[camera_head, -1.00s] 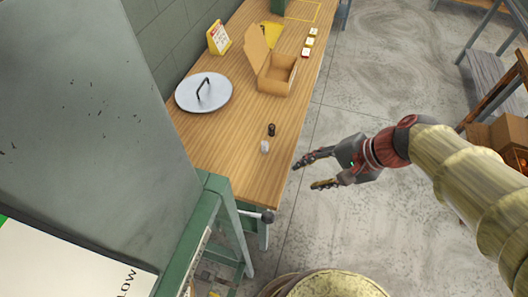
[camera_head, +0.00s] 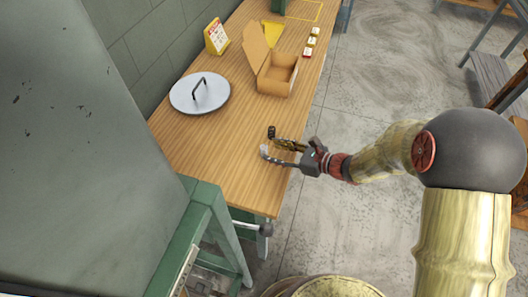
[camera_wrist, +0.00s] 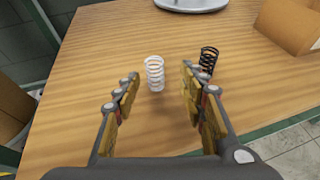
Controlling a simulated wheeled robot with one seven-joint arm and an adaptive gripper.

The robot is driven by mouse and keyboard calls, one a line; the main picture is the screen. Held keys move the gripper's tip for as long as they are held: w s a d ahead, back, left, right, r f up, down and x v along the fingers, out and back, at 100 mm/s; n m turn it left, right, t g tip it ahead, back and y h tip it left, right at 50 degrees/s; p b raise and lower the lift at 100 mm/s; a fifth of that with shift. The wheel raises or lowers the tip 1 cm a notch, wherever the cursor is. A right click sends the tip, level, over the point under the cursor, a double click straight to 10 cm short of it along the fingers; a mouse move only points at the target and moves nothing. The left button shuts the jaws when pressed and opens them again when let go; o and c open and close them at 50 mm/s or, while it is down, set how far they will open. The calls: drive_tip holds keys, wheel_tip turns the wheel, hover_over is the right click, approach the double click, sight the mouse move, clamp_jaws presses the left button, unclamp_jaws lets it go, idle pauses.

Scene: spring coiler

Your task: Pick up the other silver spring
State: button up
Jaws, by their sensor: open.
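A silver spring (camera_wrist: 155,74) stands upright on the wooden table, between and just beyond my fingertips in the wrist view. In the head view the silver spring (camera_head: 264,150) is mostly hidden by my gripper. A black spring (camera_wrist: 208,60) stands to its right in the wrist view, outside the right finger, which overlaps its lower part; it also shows in the head view (camera_head: 271,132). My gripper (camera_wrist: 160,88) is open and empty, low over the table's edge; in the head view (camera_head: 270,148) its fingers point left toward the springs.
A calendar (camera_head: 216,36) stands by the wall. Table is clear around the springs. A green frame (camera_head: 215,215) stands at the near end.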

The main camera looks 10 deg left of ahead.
sight(267, 151)
drive_tip(key=x, duration=0.1)
drive_tip(key=b+x, duration=0.1)
drive_tip(key=x, duration=0.1)
drive_tip(key=shift+s+a, duration=0.25)
drive_tip(key=shift+a, duration=0.25)
drive_tip(key=shift+w+a+f+b, duration=0.15)
drive_tip(key=shift+a+b, duration=0.15)
drive_tip(key=shift+a, duration=0.05)
drive_tip(key=shift+c, duration=0.2)
clamp_jaws()
